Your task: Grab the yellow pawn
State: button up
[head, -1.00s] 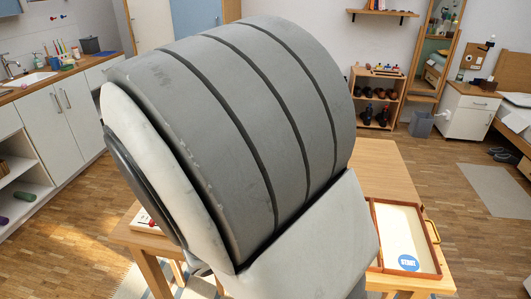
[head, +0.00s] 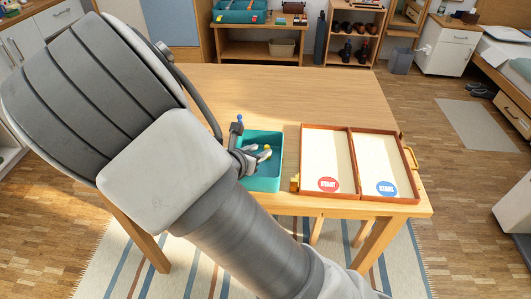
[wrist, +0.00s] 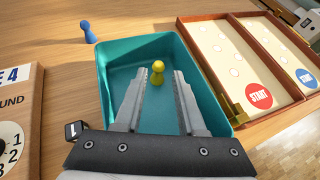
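The yellow pawn (wrist: 158,72) stands upright in the teal tray (wrist: 115,60); it also shows as a small yellow spot in the head view (head: 267,148). My gripper (wrist: 160,76) is open and empty, with its two fingers over the tray, pointing toward the pawn. In the wrist view the pawn appears between the fingertips, with a gap on each side. I cannot tell how far below or beyond the tips it is. In the head view my gripper (head: 257,153) is small and partly hides the tray.
A blue pawn (wrist: 88,33) stands on the wooden table (head: 290,90), outside the tray's left back corner. A hinged game box (head: 327,150) with START circles lies open right of the tray. A printed board (wrist: 18,110) is at the left in the wrist view. The table's back is clear.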

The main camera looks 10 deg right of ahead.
aim_at(266, 147)
jog(key=shift+b+x, duration=1.2)
jog(key=shift+x, duration=1.9)
jog(key=shift+a, duration=0.1)
grip_shut()
